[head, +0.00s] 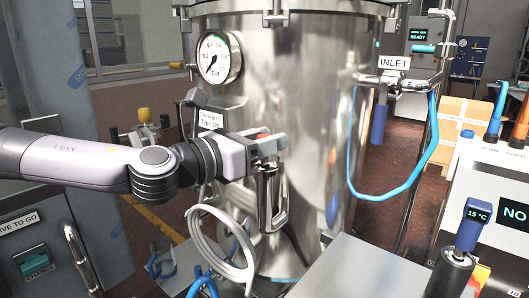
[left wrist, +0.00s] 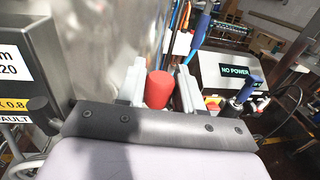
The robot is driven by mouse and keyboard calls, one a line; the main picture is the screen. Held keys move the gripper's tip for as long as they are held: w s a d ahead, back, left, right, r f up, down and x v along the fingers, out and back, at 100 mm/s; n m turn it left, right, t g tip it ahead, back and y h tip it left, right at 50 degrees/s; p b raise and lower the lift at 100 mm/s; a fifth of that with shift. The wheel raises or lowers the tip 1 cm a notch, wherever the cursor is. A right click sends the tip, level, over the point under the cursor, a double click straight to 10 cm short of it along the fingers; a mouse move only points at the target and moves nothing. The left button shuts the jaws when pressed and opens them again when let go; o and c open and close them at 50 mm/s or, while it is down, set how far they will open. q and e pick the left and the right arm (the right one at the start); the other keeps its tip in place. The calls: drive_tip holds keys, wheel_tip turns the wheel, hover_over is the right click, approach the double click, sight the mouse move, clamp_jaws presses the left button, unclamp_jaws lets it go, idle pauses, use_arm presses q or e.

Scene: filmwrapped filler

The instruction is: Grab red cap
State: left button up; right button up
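The red cap (left wrist: 159,88) sits between the two fingers of my left gripper (left wrist: 160,86) in the left wrist view. Its sides are very close to both fingers, and I cannot tell whether they press on it. In the head view my left gripper (head: 270,143) is in front of the steel tank, above a metal handle-shaped fitting. Only a small bit of red shows between its fingers there; the rest of the cap is hidden. My right gripper is not in view.
The steel tank (head: 300,95) with a pressure gauge (head: 220,57) stands close behind the gripper. A blue hose (head: 385,194) hangs at its right. A white coiled hose (head: 222,250) lies below the gripper. A white console (head: 500,175) stands at the right.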

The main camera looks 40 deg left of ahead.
use_arm(q)
drive_tip(key=c, duration=0.4)
drive_tip(key=shift+r, duration=0.1)
drive_tip(key=shift+c, duration=0.2)
